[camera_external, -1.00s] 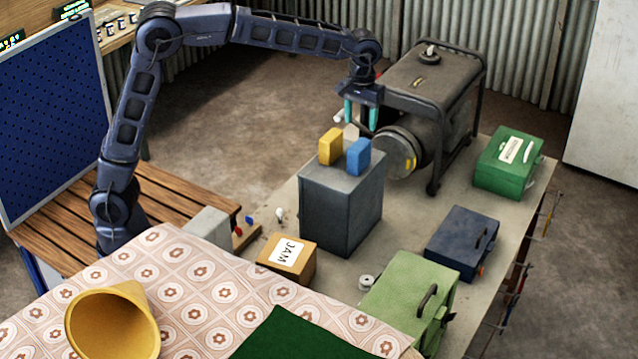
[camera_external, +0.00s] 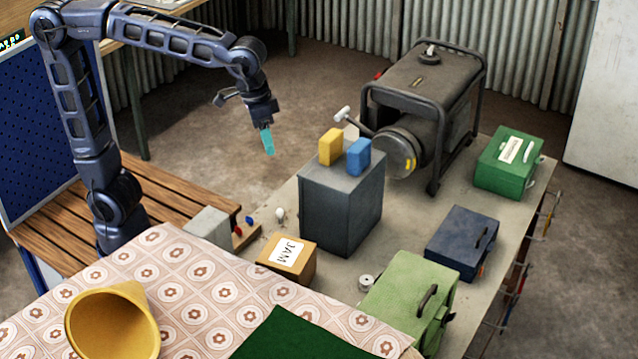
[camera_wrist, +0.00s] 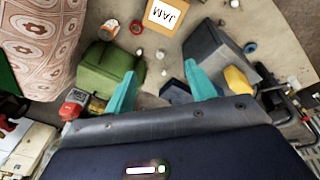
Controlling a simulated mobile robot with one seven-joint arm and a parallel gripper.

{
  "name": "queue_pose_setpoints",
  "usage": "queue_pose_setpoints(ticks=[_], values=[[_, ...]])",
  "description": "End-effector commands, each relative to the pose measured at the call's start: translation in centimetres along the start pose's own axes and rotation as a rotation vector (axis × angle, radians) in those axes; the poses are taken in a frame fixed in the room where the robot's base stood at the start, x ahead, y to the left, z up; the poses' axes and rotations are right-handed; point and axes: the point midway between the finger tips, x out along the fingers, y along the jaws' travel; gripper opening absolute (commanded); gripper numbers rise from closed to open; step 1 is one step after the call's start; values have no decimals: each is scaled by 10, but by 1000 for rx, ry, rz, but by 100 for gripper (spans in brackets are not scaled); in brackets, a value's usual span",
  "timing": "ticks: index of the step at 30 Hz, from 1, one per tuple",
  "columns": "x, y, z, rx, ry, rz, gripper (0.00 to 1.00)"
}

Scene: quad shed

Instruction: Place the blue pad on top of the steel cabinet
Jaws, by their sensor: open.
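The blue pad (camera_external: 358,157) stands upright on top of the grey steel cabinet (camera_external: 340,212), near its right rear edge. A yellow block (camera_external: 331,147) stands beside it on the same top, to its left. My gripper (camera_external: 267,142) is open and empty, in the air left of the cabinet and apart from both blocks. In the wrist view its teal fingers (camera_wrist: 160,88) are spread.
A generator (camera_external: 425,85) stands behind the cabinet. A JAM box (camera_external: 287,258) is at its front left. A light green case (camera_external: 410,297), a navy case (camera_external: 462,242) and a green box (camera_external: 508,162) stand to the right. A hammer (camera_external: 350,122) lies behind the cabinet.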

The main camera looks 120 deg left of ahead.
Motion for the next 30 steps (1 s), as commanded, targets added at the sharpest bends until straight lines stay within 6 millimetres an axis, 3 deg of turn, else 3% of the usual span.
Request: queue_pose_setpoints(ticks=[1,6,18,24,30], values=[[-3,3,22,52,10,11,55],[-5,6,86,233,44,40,55],[17,-14,222,642,139,94,55],[31,-26,257,767,173,105,55],[36,-30,266,802,181,107,55]])
